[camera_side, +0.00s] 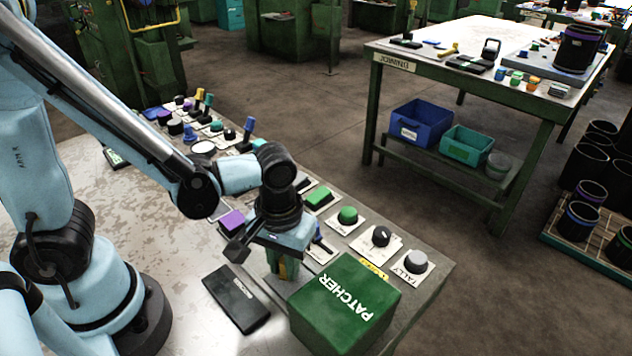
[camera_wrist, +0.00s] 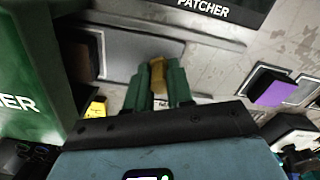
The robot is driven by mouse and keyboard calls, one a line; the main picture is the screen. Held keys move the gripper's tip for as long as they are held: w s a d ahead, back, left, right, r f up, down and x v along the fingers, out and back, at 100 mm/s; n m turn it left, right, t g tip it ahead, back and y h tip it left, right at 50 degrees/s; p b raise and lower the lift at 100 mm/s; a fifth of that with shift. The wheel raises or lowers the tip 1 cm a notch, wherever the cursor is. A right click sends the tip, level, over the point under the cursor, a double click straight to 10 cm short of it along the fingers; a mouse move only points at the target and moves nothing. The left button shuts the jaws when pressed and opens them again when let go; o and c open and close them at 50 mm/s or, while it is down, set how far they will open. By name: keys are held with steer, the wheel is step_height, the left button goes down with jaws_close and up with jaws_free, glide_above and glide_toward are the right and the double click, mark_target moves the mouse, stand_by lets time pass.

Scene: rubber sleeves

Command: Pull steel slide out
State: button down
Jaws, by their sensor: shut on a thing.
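My gripper (camera_wrist: 158,72) points down at the panel, its two green fingers shut on a small brass-coloured piece (camera_wrist: 158,77). In the side view my gripper (camera_side: 284,274) is low between the green PATCHER box and the black case. A flat grey metal strip (camera_wrist: 125,62), which looks like the steel slide, lies around and under the fingers in the wrist view. I cannot tell whether the brass-coloured piece is fixed to it. The fingers hide part of the strip, and in the side view the slide cannot be made out.
The green PATCHER box (camera_side: 345,305) stands close to the right of my gripper. A black case (camera_side: 236,299) lies to the left. A purple block (camera_side: 232,222) and several buttons and knobs, including a grey TALLY knob (camera_side: 416,261), line the panel. The worn tabletop (camera_side: 190,325) is clear at front left.

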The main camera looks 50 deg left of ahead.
steer(key=a, duration=0.8)
steer(key=shift+a, duration=0.1)
steer(key=c, duration=1)
jaws_free()
steer(key=shift+r, duration=0.1)
step_height(320, 180, up, 12)
